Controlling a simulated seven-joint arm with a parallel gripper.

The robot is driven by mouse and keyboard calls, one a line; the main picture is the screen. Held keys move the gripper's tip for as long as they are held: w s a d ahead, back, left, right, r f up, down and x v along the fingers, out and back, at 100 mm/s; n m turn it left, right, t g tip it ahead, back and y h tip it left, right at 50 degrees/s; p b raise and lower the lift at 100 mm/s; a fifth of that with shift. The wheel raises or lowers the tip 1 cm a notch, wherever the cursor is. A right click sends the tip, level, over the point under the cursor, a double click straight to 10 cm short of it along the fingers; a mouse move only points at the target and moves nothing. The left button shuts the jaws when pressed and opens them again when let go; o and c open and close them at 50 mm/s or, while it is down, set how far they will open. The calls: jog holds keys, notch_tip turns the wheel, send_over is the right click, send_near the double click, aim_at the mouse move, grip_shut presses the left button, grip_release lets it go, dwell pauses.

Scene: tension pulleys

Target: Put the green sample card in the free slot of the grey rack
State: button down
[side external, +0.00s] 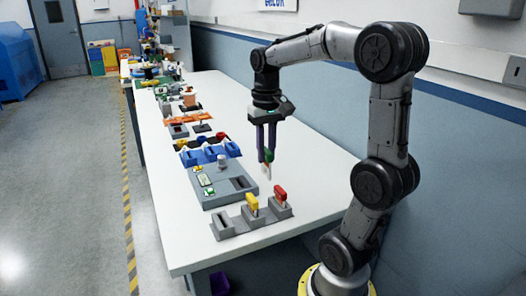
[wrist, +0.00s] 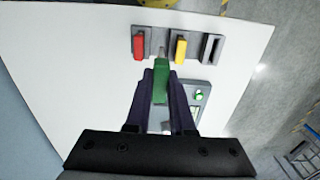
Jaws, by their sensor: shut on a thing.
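My gripper (side external: 267,157) is shut on the green sample card (wrist: 161,82), which hangs from the fingertips with a pale lower end. The card is above the table, behind the grey rack (side external: 237,223) in the side view, and apart from it. The rack holds a yellow card (side external: 252,202) in its middle slot and a red card (side external: 281,194) in its right slot. The free slot (side external: 222,220) is at the rack's left end. In the wrist view, the free slot (wrist: 211,47) is right of the yellow card (wrist: 181,48); the green card points between red and yellow.
A grey tray (side external: 240,198) with small items and a dark recess lies directly behind the rack. Beyond it are a blue holder (side external: 205,156) with cups and orange fixtures (side external: 187,117). The white table (side external: 310,165) is clear on the right.

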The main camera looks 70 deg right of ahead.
aim_at(266, 150)
jog(key=shift+r, duration=0.1)
jog(key=shift+r, duration=2.45)
jog(key=shift+w+d+m, duration=0.15)
jog(key=shift+w+m, duration=0.1)
jog(key=shift+m, duration=0.05)
jog(key=w+a+f, duration=0.4)
jog(key=f, duration=0.3)
jog(key=w+a+f, duration=0.4)
jog(key=a+f, duration=0.1)
jog(key=f, duration=0.2)
jog(key=shift+w+a, duration=0.2)
jog(key=shift+f, duration=2.05)
dwell(1.5)
